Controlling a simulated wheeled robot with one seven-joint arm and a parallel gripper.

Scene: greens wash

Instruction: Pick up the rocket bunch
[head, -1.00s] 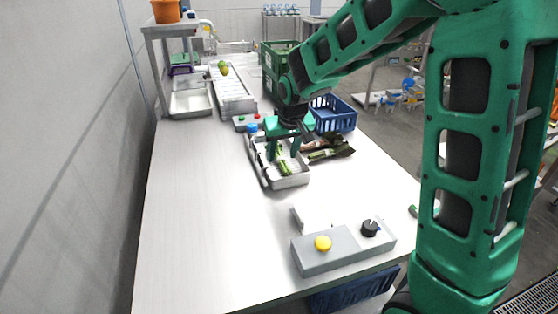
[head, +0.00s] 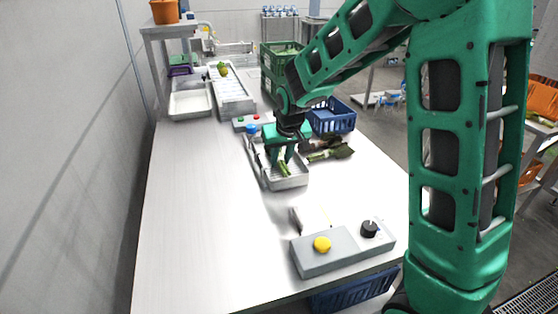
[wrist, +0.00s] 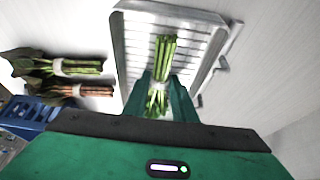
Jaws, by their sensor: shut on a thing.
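The rocket bunch (wrist: 166,56) is a bundle of green stems with a pale band, over the shallow metal tray (wrist: 125,62). In the head view its green end (head: 284,169) shows below my gripper (head: 279,158), inside the outline of the tray (head: 290,184). In the wrist view my gripper (wrist: 160,100) is shut on the bunch, one finger on each side near the band. Whether the bunch still touches the tray floor I cannot tell.
A green-stemmed bunch (wrist: 82,67) and a red-stemmed bunch (wrist: 92,89) lie beside the tray. A blue crate (head: 332,117) stands behind them. A grey control box (head: 340,250) with a yellow button is at the front. The table's left side is clear.

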